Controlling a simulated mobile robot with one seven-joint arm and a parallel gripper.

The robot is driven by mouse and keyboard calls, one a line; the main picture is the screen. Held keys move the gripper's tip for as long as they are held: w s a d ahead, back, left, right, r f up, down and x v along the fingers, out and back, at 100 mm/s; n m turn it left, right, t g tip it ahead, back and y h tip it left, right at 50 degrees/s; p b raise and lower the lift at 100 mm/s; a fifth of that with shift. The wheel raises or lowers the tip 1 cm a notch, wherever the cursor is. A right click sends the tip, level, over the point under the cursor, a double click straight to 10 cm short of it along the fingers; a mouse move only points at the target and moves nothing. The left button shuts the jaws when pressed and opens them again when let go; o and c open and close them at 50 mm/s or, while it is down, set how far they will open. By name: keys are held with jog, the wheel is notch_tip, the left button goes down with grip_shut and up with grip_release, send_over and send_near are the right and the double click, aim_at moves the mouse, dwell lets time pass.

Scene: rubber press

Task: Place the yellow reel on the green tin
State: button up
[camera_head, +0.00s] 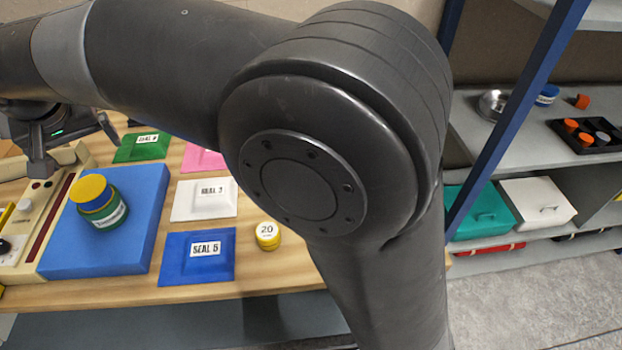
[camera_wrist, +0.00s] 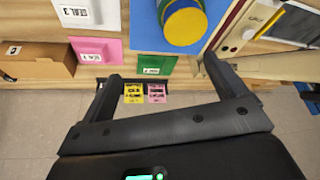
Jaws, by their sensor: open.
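The yellow reel (camera_head: 89,188), a short round piece with a flat yellow top and a blue band, sits on top of the green tin (camera_head: 112,220). The tin has a white label and stands on the blue pad (camera_head: 140,245). In the wrist view the reel's yellow top (camera_wrist: 186,26) shows at the top, and it hides most of the tin. My gripper (camera_head: 74,146) is open and empty, behind and above the reel, apart from it. Both open fingers also show in the wrist view (camera_wrist: 162,72), with the reel beyond them. Whether the reel is exactly centred is hard to tell.
Blue (camera_head: 197,259), white (camera_head: 204,199), green (camera_head: 143,147) and partly hidden pink plates lie right of the pad. A yellow weight marked 20 (camera_head: 267,236) stands nearby. A cream control panel (camera_head: 36,225) borders the pad's left. A shelf rack stands far right.

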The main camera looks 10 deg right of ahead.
jog(key=w+d+r+m+h, duration=0.1)
jog(key=d, duration=1.3)
jog(key=w+d+r+m, duration=0.1)
jog(key=d+r, duration=0.1)
jog(key=d, duration=1.1)
jog(key=s+d+f+m, duration=0.1)
jog(key=s+d+f, duration=0.1)
jog(key=s+d, duration=0.2)
jog(key=s+d+f+m+t, duration=0.1)
jog(key=s+d+f, duration=0.2)
jog(key=d, duration=0.7)
jog(key=s+d+f+m+h, duration=0.1)
jog(key=s+d+f, duration=0.2)
jog(key=s+d, duration=0.3)
jog(key=shift+s+d+f, duration=0.2)
jog(key=shift+s+d, duration=0.2)
jog(key=shift+d, duration=0.3)
